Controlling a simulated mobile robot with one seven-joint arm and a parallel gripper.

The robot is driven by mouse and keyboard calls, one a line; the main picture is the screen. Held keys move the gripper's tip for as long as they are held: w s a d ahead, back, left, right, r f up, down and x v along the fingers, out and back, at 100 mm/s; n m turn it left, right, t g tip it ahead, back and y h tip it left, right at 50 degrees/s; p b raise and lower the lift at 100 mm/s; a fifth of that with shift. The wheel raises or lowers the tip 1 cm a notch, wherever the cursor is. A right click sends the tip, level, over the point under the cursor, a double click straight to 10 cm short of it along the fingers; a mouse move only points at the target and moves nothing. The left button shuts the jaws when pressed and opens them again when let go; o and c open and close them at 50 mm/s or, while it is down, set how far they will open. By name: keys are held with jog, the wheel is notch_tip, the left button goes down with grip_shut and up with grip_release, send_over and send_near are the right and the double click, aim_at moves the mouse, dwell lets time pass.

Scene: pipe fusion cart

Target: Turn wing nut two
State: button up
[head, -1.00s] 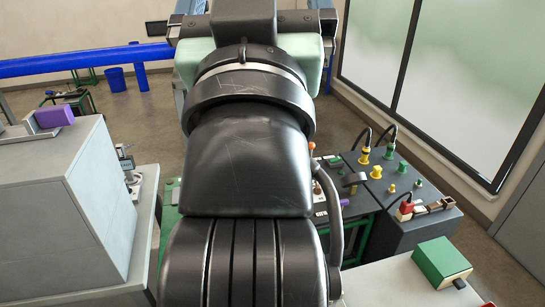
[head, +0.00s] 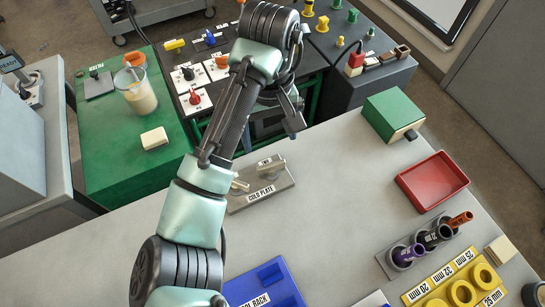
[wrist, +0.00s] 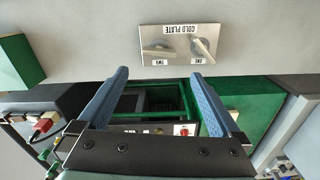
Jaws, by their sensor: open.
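The grey cold plate (head: 256,200) lies on the light worktop beside my arm, with two wing nuts on it. In the wrist view the plate (wrist: 180,61) is upside down. Wing nut two (wrist: 159,50) is on its left, its wing lying roughly sideways; wing nut one (wrist: 203,47) is on its right, its wing slanted. In the head view wing nut two (head: 270,169) is the right one, and the left one (head: 240,186) is close beside my arm. My gripper (wrist: 158,78) is open and empty, its blue fingers apart from both nuts. In the head view it is partly hidden.
A green box (head: 393,114) and a red tray (head: 432,182) stand right of the plate. Tool holders (head: 407,254) and a blue rack (head: 265,290) are nearer. Behind lie a control panel (head: 203,77) and a green bench (head: 120,165). The worktop around the plate is mostly clear.

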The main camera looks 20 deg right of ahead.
aim_at(271, 164)
notch_tip(271, 164, down, 11)
jog(key=shift+d+r+p, duration=0.1)
jog(key=shift+r+p, duration=0.05)
jog(key=shift+p, duration=0.2)
jog(key=c, duration=1.1)
jog(key=shift+r, duration=0.1)
jog(key=shift+p, duration=0.55)
